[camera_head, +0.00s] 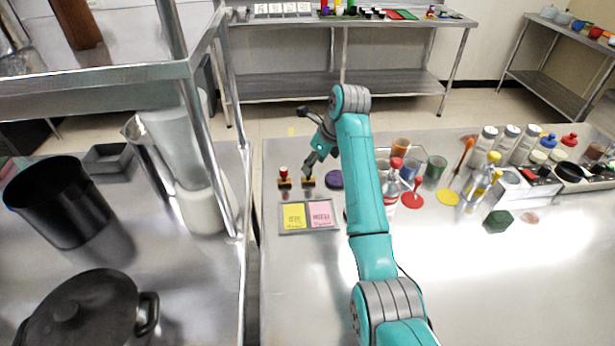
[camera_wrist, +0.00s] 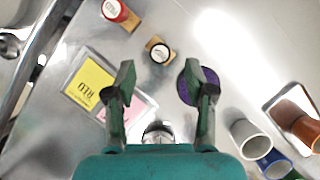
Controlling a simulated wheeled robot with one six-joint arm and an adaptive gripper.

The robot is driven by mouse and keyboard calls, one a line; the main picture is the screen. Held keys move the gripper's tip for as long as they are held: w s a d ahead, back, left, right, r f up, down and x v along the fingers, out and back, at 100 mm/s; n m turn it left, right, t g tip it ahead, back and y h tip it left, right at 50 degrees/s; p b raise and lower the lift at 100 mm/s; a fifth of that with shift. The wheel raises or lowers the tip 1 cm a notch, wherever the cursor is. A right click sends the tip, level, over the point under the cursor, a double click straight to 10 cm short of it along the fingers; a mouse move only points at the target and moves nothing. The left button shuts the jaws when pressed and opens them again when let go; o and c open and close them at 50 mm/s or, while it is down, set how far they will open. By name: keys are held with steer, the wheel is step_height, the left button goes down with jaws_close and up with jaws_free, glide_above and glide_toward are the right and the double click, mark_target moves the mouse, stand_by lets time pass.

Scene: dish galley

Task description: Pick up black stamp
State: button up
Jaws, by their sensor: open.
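The black stamp (camera_wrist: 158,50) has a round top with a dark rim and a wooden base. In the wrist view it stands just beyond the gap between my fingertips, near the picture's middle. In the head view its wooden base (camera_head: 308,183) shows just below my gripper (camera_head: 314,163), which partly hides the rest. In the wrist view my gripper (camera_wrist: 157,82) is open and empty, with both fingers apart. A red-topped stamp (camera_head: 284,174) stands to the left of the black stamp; it also shows at the wrist view's top left (camera_wrist: 116,11).
A tray with a yellow pad (camera_head: 294,216) and a pink pad (camera_head: 321,214) lies nearby. A purple disc (camera_head: 334,180) lies right of the black stamp, partly behind my right finger in the wrist view. Cups (camera_head: 435,168) and bottles (camera_head: 487,138) stand farther right.

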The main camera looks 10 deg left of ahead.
steer(key=x, duration=0.5)
steer(key=shift+w+a+r, duration=0.1)
steer(key=shift+w+a, duration=0.05)
steer(key=shift+a, duration=0.05)
jaws_close()
